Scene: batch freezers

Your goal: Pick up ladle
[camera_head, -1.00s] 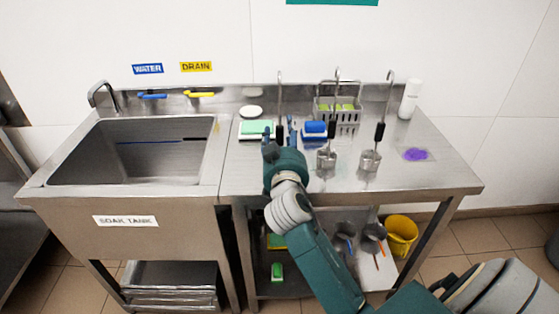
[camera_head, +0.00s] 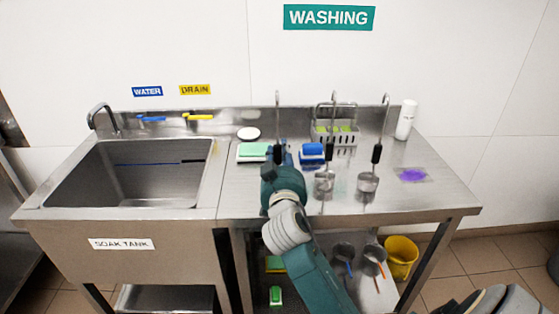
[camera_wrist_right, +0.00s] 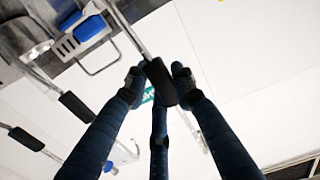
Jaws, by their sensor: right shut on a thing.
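A steel ladle (camera_head: 277,110) with a long hooked rod and a black grip stands upright at the left of three similar ladles. My right gripper (camera_head: 277,156) is at its handle, with the arm hiding its lower end in the head view. In the right wrist view, the fingers of my right gripper (camera_wrist_right: 158,88) are closed around the ladle's black grip (camera_wrist_right: 160,83). The middle ladle (camera_head: 325,186) and the right ladle (camera_head: 368,183) stand on the steel table (camera_head: 430,198), apart from the gripper. My left gripper is not in view.
A sink (camera_head: 125,172) is at the left. A white bottle (camera_head: 405,120) and a purple cloth (camera_head: 412,175) are at the right.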

